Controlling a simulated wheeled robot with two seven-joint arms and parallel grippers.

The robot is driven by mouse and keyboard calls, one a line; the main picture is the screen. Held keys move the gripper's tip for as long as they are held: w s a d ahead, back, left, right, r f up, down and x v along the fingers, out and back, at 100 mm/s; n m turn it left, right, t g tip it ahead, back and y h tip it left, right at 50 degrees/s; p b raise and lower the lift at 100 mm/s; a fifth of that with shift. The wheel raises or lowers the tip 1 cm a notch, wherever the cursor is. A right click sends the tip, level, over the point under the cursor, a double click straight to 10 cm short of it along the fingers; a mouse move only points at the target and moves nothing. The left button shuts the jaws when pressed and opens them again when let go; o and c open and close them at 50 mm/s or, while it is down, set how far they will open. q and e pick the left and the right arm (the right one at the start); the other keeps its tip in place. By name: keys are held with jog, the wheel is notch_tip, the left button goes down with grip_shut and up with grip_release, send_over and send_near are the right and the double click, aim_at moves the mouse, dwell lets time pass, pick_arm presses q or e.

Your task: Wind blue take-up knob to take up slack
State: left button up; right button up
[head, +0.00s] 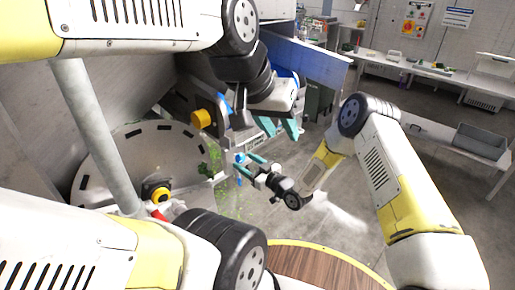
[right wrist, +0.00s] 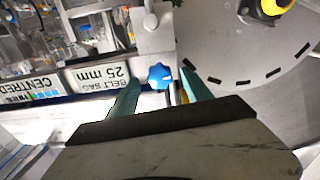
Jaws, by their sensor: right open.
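The blue take-up knob (right wrist: 159,76) is a small lobed knob in the right wrist view, on a grey metal bracket. In the head view the knob (head: 240,158) is small and partly hidden by my right gripper (head: 246,166). My right gripper is open, its teal fingers (right wrist: 160,92) on either side of the knob and pointing at it. I cannot tell whether either finger touches it. My left gripper (head: 281,129) hangs up and to the right of the knob in the head view, its teal fingers apart and nothing visible between them.
A white label reading "BELT SAG 25 mm" (right wrist: 102,78) lies beside the knob. A large grey slotted disc (head: 115,150) with a yellow-black knob (head: 157,191) stands left. Green scraps (head: 211,158) lie near the bracket. A yellow knob (head: 202,118) sits above.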

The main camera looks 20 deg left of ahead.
aim_at(242, 160)
jog(key=shift+x, duration=1.5)
grip_shut()
jog(key=m, duration=0.3)
jog(key=shift+d+m, duration=0.1)
jog(key=shift+m, duration=0.3)
jog(key=m, duration=0.5)
jog(key=shift+m, duration=0.3)
jog(key=m, duration=0.5)
jog(key=shift+w, duration=0.1)
jog(key=shift+m, duration=2.1)
